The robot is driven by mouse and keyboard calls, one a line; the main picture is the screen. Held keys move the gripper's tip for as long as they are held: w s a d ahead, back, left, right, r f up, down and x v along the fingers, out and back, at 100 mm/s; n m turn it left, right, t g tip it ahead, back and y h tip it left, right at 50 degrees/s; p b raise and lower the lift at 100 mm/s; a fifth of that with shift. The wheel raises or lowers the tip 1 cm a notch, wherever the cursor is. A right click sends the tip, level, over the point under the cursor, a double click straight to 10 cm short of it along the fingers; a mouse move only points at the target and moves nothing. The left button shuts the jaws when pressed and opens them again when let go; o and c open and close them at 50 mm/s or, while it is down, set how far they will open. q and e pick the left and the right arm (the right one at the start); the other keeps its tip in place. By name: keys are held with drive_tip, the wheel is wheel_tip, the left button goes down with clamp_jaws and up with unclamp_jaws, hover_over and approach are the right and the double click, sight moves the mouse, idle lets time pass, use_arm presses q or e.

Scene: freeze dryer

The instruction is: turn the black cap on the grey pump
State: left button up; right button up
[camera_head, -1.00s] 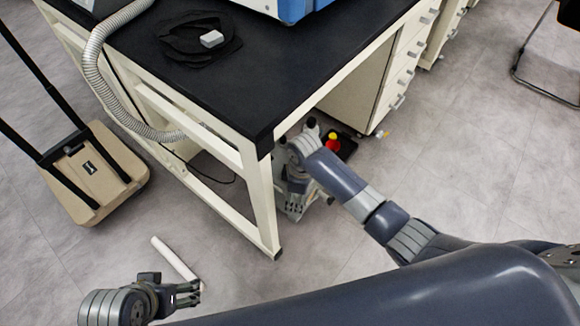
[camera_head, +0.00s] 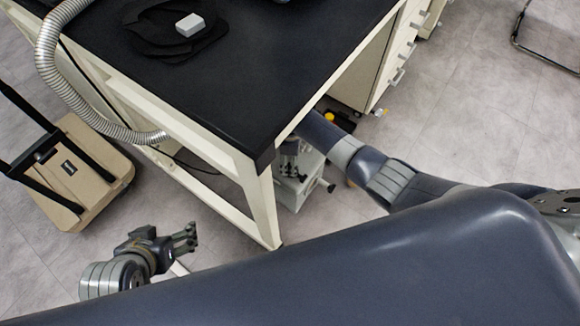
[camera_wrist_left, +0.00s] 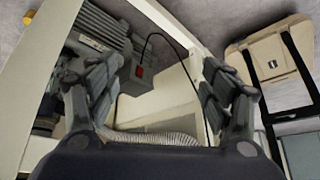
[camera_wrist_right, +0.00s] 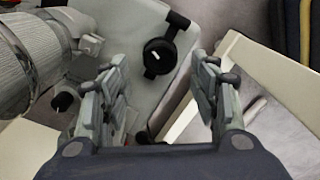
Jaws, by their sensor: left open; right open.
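The grey pump (camera_head: 292,188) stands on the floor under the black-topped bench, partly hidden by the bench and my right arm. In the right wrist view, the round black cap (camera_wrist_right: 160,56) sits on the pump's pale housing (camera_wrist_right: 132,18), ahead of my open right gripper (camera_wrist_right: 163,84). The cap appears between the fingertips but beyond them, with no visible contact. My left gripper (camera_head: 188,237) is open and empty, left of the bench leg. The left wrist view shows the pump's finned motor (camera_wrist_left: 100,38) beyond the fingers.
The black bench top (camera_head: 270,75) and its cream frame leg (camera_head: 262,205) border the pump closely. A ribbed hose (camera_head: 95,116) hangs at the bench's left side. A beige case (camera_head: 75,182) stands on the floor at left. A silvery ribbed tube (camera_wrist_right: 32,55) is near the right gripper.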

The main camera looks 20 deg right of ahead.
wheel_tip(320, 180, down, 4)
drive_tip(key=shift+r+b, duration=0.1)
drive_tip(key=shift+b, duration=0.8)
drive_tip(key=shift+f, duration=0.25)
use_arm(q)
drive_tip(key=w+d+r+t+h, duration=0.1)
drive_tip(key=w+d+r+t, duration=0.2)
drive_tip(key=w+r+t, duration=0.2)
drive_tip(key=w+r, duration=0.1)
drive_tip(key=w, duration=0.2)
drive_tip(key=shift+w+d+r+t+h, duration=0.15)
drive_tip(key=shift+w+r+t+h, duration=0.15)
drive_tip(key=shift+w+r+t, duration=0.1)
use_arm(e)
drive_tip(key=c, duration=1.1)
